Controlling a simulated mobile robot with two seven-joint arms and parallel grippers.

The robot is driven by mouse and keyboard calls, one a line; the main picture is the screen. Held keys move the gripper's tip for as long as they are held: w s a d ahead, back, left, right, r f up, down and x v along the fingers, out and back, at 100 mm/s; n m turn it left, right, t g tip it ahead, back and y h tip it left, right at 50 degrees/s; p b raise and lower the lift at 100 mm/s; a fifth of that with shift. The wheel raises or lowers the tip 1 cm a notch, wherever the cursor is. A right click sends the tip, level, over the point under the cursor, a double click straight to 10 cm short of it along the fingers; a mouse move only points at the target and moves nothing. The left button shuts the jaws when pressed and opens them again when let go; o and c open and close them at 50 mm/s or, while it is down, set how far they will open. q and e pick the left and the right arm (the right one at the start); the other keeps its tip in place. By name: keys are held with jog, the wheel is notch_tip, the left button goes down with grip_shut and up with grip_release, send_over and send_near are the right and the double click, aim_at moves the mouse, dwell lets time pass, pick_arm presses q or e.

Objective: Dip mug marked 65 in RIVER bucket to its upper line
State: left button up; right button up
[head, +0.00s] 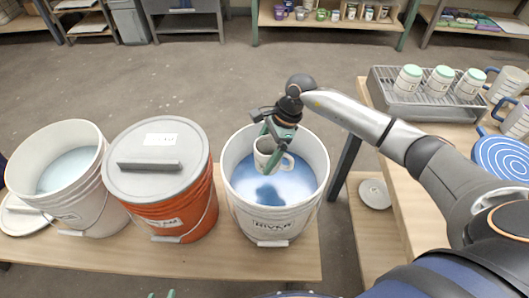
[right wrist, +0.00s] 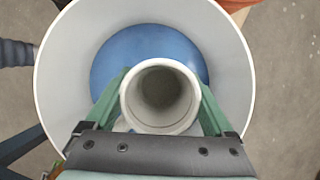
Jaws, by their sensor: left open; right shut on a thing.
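The RIVER bucket (head: 268,222) is white, stands open on the low bench, and holds blue liquid (head: 296,184). My right gripper (head: 272,150) is shut on a pale mug (head: 266,153) and holds it upright inside the bucket's mouth. The mug seems to be above the liquid, with a dark shadow below it. The right wrist view looks down into the mug (right wrist: 160,97) between the green fingers, over the blue liquid (right wrist: 125,55). No number or line on the mug is readable.
An orange bucket (head: 182,212) with a grey lid (head: 150,182) stands left of the RIVER bucket. An open white bucket (head: 85,190) with pale liquid is further left.

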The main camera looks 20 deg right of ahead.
jog(key=shift+f+b, duration=0.55)
jog(key=shift+f, duration=0.35)
notch_tip(320, 180, down, 2)
jog(key=shift+b, duration=0.9)
jog(key=shift+f+b, duration=0.8)
jog(key=shift+f, duration=0.05)
pick_arm(q)
jog(key=shift+m+h, duration=0.3)
jog(key=shift+w+d+f, duration=0.5)
jog(key=shift+d, duration=0.25)
jog(key=shift+w+d+f, duration=0.45)
jog(key=shift+d+f, duration=0.05)
jog(key=shift+d, duration=0.2)
pick_arm(e)
jog(key=shift+f, duration=0.1)
pick_arm(q)
notch_tip(320, 180, down, 7)
jog(key=b, duration=0.7)
jog(key=shift+f, duration=0.2)
pick_arm(e)
notch_tip(320, 180, down, 8)
pick_arm(q)
jog(key=shift+a, duration=0.1)
